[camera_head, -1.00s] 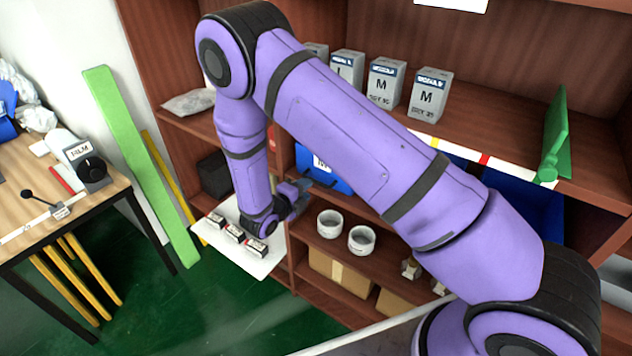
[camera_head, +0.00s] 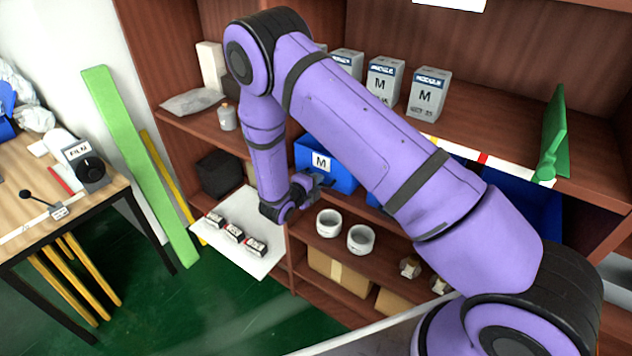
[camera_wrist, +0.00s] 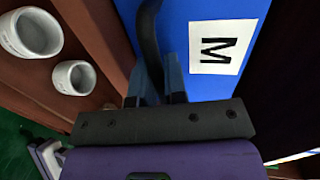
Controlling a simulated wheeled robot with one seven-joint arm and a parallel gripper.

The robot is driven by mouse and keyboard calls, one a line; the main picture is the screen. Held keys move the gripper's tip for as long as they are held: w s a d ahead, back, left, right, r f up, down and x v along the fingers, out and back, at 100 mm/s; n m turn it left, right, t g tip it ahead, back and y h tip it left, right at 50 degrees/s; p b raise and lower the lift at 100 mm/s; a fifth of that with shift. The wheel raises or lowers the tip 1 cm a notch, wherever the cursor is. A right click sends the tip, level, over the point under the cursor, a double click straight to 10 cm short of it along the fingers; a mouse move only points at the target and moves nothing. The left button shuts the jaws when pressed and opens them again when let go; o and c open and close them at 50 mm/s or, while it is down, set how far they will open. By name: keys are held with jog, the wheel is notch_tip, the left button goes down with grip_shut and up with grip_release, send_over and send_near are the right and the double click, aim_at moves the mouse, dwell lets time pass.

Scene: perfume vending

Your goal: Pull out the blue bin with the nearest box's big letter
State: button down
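The blue bin (camera_head: 343,178) with a white M label (camera_head: 321,162) sits on the shelf under the upper boards. In the wrist view, its blue front (camera_wrist: 205,90) and M label (camera_wrist: 221,47) fill the upper middle. My gripper (camera_head: 309,186) is at the bin's front, just below the label. In the wrist view, a dark curved handle (camera_wrist: 150,40) runs down between the fingers of my gripper (camera_wrist: 158,75). Whether they clamp it cannot be told. The nearest grey box (camera_head: 428,94), on the upper shelf, shows a big M.
Another box with M (camera_head: 384,80) stands left of it; further boxes are partly hidden by my arm. Two white cups (camera_head: 360,238) stand on the shelf below the bin. Several small boxes lie on a white board (camera_head: 265,262). A green part (camera_head: 554,135) stands at right.

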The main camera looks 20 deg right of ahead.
jog(key=f+v, duration=0.2)
jog(key=v, duration=0.7)
jog(key=f+v, duration=0.2)
jog(key=v, duration=0.8)
jog(key=shift+s+a, duration=0.25)
jog(key=shift+a, duration=0.1)
jog(key=c, duration=1.2)
grip_release()
jog(key=v, duration=1)
jog(key=shift+s+a+r, duration=0.1)
jog(key=shift+s+a, duration=0.1)
jog(key=shift+a, duration=0.15)
